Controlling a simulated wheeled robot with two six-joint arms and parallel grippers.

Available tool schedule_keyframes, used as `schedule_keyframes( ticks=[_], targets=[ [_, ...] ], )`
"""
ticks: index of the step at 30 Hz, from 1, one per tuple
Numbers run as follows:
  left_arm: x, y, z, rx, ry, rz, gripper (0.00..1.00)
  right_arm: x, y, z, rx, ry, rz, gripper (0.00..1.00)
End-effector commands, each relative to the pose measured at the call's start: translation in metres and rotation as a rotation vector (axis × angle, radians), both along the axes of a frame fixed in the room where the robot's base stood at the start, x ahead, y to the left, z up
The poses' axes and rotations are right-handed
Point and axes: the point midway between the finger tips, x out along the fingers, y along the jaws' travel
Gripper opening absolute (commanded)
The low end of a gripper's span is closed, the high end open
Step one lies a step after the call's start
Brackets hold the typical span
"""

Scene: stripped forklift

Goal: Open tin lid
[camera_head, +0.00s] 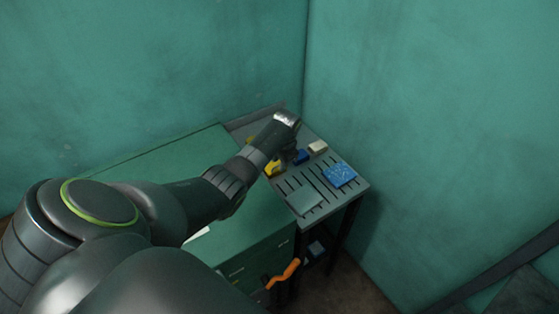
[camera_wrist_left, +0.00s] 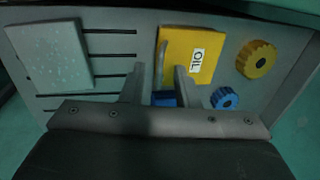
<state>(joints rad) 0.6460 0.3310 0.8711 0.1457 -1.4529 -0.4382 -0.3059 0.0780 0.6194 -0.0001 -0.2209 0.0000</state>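A yellow tin (camera_wrist_left: 186,48) with a white OIL label and a grey handle is on the slotted metal table (camera_wrist_left: 110,25). In the head view the tin (camera_head: 272,168) is partly hidden by my left arm. In the left wrist view a round yellow ribbed cap (camera_wrist_left: 256,59) and a smaller blue ribbed cap (camera_wrist_left: 224,98) are to the right of the tin. I cannot tell which is its lid. My left gripper (camera_wrist_left: 160,72) is open, its fingers apart near the tin's lower left edge. A blue piece (camera_wrist_left: 165,98) shows between the fingers; contact is unclear.
A grey-green pad (camera_head: 303,199), a blue sponge-like block (camera_head: 340,175) and a pale block (camera_head: 318,147) lie on the table. A green cabinet (camera_head: 165,165) adjoins it at left. Teal walls (camera_head: 420,80) meet behind. An orange handle-like thing (camera_head: 283,274) is below.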

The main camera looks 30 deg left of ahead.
Motion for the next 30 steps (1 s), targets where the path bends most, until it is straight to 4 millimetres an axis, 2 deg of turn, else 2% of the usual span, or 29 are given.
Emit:
schedule_keyframes(
  ticks=[9,15,30],
  targets=[
    [0.0002,0.0002,-0.0012,0.0,0.0,0.0,0.27,0.002,-0.0034,0.0003,-0.004,-0.003,0.002,0.36],
    [0.0003,0.0001,-0.001,0.0,0.0,0.0,0.01,0.0048,-0.0033,0.0004,-0.005,-0.006,0.003,0.36],
    [0.0021,0.0007,-0.0018,-0.009,0.004,0.0,0.0,0.0055,-0.0031,-0.0042,-0.004,-0.008,0.002,0.36]
  ],
)
